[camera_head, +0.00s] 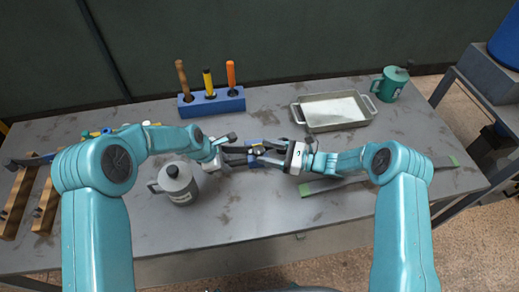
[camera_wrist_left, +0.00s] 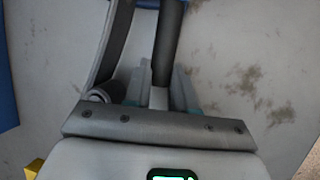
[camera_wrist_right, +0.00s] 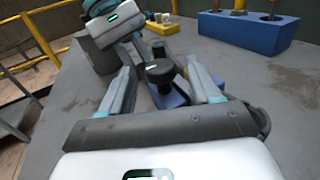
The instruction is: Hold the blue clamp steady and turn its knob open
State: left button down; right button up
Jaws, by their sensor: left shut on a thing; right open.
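The blue clamp (camera_head: 254,162) lies on the grey workbench near its middle, mostly covered by my two grippers. Its round black knob (camera_wrist_right: 160,70) shows in the right wrist view, with part of the blue body (camera_wrist_right: 172,98) below it. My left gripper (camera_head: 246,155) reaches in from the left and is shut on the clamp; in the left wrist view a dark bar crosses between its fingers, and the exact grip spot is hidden. My right gripper (camera_wrist_right: 163,80) is open, with one finger on each side of the knob. I cannot tell whether either finger touches it.
A grey lidded mug (camera_head: 178,186) stands close to my left forearm. Behind are a blue block (camera_head: 226,104) with upright tools, a metal tray (camera_head: 338,128) and a green mug (camera_head: 389,85). A long flat bar (camera_head: 345,182) lies at the right.

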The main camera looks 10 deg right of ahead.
aim_at(263, 153)
jog(key=v, duration=0.8)
jog(key=shift+s+d, duration=0.15)
jog(key=shift+d, duration=0.2)
jog(key=shift+s+a+r, duration=0.1)
jog(key=shift+a, duration=0.1)
jog(key=s+m+t+h, duration=0.1)
jog(key=a+m+t, duration=0.1)
jog(key=t, duration=0.1)
jog(key=s+a+m+t+h, duration=0.1)
jog(key=t, duration=0.1)
jog(key=shift+s+r+m+h, duration=0.1)
jog(key=shift+s+m+h, duration=0.2)
jog(key=shift+s, duration=0.1)
jog(key=shift+s+m+t, duration=0.25)
jog(key=shift+m+t, duration=0.05)
jog(key=shift+a+h, duration=0.2)
jog(key=shift+h, duration=0.2)
jog(key=x, duration=1.1)
jog(key=shift+w+a+f, duration=0.15)
jog(key=shift+w+f, duration=0.05)
jog(key=shift+w, duration=0.05)
